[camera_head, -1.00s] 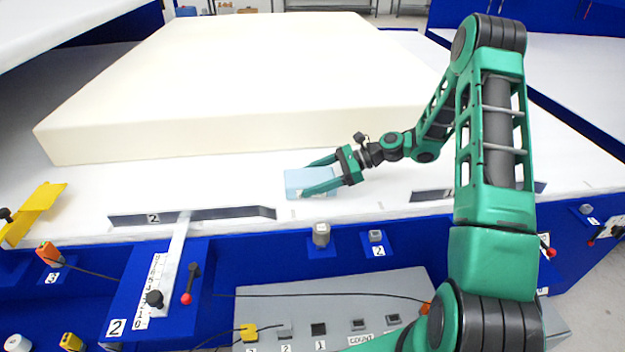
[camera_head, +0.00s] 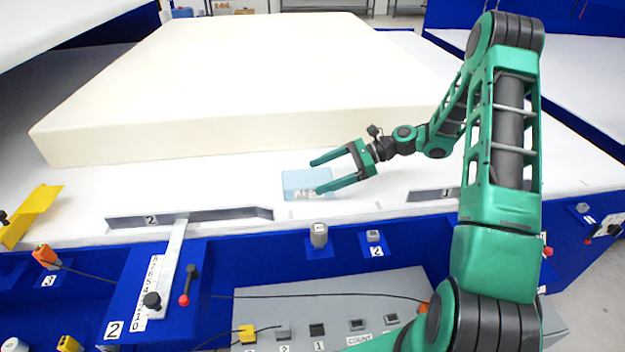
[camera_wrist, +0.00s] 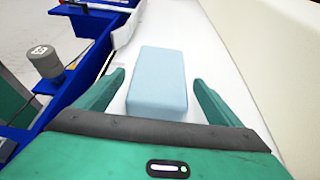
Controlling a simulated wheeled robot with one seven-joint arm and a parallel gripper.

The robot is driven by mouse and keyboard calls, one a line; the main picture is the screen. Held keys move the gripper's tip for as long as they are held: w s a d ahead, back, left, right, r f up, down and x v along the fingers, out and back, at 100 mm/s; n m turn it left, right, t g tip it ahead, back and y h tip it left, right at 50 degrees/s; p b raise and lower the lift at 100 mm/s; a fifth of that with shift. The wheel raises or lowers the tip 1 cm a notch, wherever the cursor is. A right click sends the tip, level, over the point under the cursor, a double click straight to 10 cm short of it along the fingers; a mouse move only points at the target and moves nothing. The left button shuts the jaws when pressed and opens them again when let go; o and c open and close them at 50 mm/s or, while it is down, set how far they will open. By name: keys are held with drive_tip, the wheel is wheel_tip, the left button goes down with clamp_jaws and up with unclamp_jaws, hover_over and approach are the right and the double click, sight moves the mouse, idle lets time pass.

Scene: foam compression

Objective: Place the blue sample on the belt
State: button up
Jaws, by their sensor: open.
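The blue sample (camera_head: 304,184) is a light blue block lying flat on the white belt (camera_head: 240,184), in front of the large foam block. My gripper (camera_head: 316,177) is open and empty at the right end of the sample, with its fingertips about level with that end. In the wrist view, the sample (camera_wrist: 158,80) lies ahead, between the lines of the two green fingers, and my gripper (camera_wrist: 158,82) shows a gap on both sides of it. The sample rests on the belt surface.
A large cream foam block (camera_head: 240,138) fills the belt behind the sample. Metal guide strips run along the front edge, one marked 2 (camera_head: 190,216) and one marked 1 (camera_head: 430,195). A grey knob (camera_head: 319,235) stands on the blue front frame (camera_head: 270,249). The belt left of the sample is clear.

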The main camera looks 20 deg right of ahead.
drive_tip(key=v, duration=0.7)
drive_tip(key=shift+s+d, duration=0.1)
drive_tip(key=shift+d, duration=0.1)
drive_tip(key=shift+s+a+r+n+g+h, duration=0.1)
drive_tip(key=shift+s+a+n+g+h, duration=0.05)
drive_tip(key=shift+s+n+h, duration=0.2)
drive_tip(key=shift+s+a+r+n+g+h, duration=0.15)
drive_tip(key=shift+s+n+h, duration=0.1)
drive_tip(key=shift+n+h, duration=0.15)
drive_tip(key=s+d+r+n+h, duration=0.2)
drive_tip(key=s+r+n+h, duration=0.1)
drive_tip(key=s, duration=0.8)
drive_tip(key=s+d+r+n+g+h, duration=0.1)
drive_tip(key=s+d+r+n+h, duration=0.2)
drive_tip(key=s, duration=0.9)
drive_tip(key=s+d+r+n+g+h, duration=0.1)
drive_tip(key=s+r+n+h, duration=0.3)
drive_tip(key=s, duration=0.8)
drive_tip(key=shift+d+r+n+h, duration=0.25)
drive_tip(key=shift+d+n+h, duration=0.6)
drive_tip(key=shift+n, duration=0.3)
